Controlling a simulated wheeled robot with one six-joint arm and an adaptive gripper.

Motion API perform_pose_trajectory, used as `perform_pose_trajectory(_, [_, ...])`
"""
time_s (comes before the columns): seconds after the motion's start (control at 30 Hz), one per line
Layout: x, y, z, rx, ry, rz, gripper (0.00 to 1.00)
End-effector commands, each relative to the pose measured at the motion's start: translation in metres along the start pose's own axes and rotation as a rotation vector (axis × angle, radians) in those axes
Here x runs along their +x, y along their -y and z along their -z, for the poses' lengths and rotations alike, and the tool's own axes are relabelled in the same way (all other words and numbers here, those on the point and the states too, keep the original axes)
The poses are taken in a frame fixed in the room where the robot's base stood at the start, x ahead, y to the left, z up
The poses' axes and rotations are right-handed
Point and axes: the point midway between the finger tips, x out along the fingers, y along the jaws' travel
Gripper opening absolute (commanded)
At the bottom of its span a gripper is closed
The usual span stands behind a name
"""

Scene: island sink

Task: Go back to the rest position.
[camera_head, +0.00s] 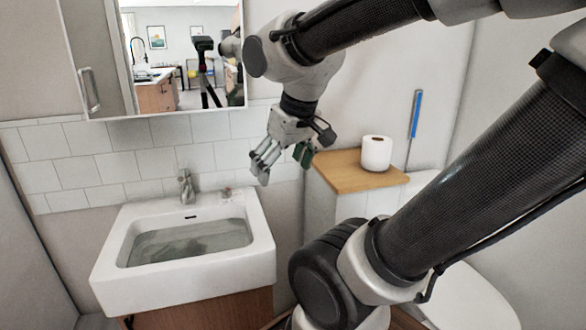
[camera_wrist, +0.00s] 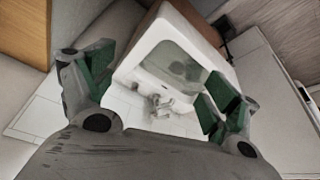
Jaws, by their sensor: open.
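My gripper (camera_head: 283,166) is open and empty. It hangs in the air beside the sink's right back corner, left of the wooden shelf top, with its fingers pointing down. In the wrist view its two green-padded fingers (camera_wrist: 160,95) stand wide apart with nothing between them. My arm reaches in from the right and is bent over the scene.
A white sink (camera_head: 255,245) with a faucet (camera_head: 186,187) stands at the left, also in the wrist view (camera_wrist: 140,62). A mirror cabinet (camera_head: 120,60) hangs above. A paper roll (camera_head: 376,153) stands on the wooden shelf (camera_head: 345,180), near a blue-handled brush (camera_head: 415,115). A toilet (camera_head: 470,300) is lower right.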

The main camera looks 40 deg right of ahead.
Motion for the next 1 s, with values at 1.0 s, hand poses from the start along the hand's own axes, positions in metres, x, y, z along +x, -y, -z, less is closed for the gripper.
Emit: perform_pose_trajectory(1.0, [-0.018,-0.001,-0.031,0.019,0.003,0.019,0.88])
